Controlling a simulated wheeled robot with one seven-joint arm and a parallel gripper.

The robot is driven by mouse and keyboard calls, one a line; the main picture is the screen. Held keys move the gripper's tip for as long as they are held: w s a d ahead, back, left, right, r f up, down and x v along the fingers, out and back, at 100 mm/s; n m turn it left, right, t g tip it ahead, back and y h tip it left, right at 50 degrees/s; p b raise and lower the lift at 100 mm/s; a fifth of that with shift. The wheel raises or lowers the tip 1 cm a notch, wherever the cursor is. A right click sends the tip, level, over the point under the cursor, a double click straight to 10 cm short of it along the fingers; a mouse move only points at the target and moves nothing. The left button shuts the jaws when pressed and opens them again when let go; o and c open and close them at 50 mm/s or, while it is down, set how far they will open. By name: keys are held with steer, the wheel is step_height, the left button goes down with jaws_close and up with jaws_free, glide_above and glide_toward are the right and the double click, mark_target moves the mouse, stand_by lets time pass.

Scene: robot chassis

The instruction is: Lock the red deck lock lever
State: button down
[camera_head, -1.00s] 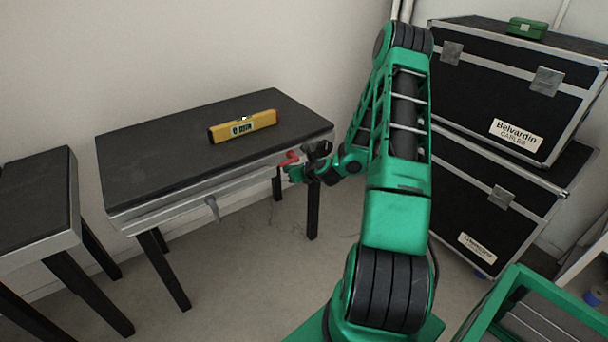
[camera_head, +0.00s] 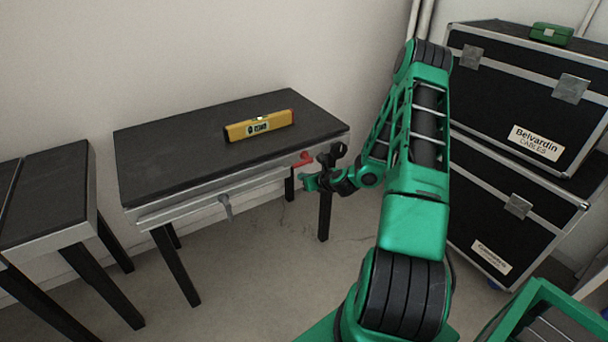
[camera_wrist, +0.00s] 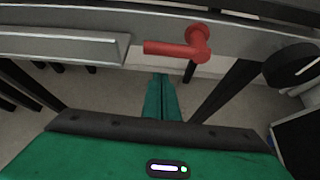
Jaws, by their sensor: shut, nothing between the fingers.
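The red lever (camera_head: 304,158) is on the front rail of the dark-topped deck (camera_head: 200,146), near its right end. In the wrist view the red lever (camera_wrist: 180,47) has a round pivot at its right, and its handle lies roughly level along the rail, pointing left. My gripper (camera_head: 306,182) is shut and empty, just below and in front of the lever. In the wrist view the shut green fingers (camera_wrist: 161,98) lie below the handle, and a gap seems to show between them. Whether they touch cannot be told for certain.
A yellow spirit level (camera_head: 259,126) lies on the deck. Another dark deck (camera_head: 45,195) stands at the left. Black cases (camera_head: 520,150) are stacked at the right. Floor in front is clear.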

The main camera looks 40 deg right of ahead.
steer(key=v, duration=0.9)
steer(key=shift+s+a+f, duration=0.15)
steer(key=shift+s+f, duration=0.05)
steer(key=shift+s, duration=0.35)
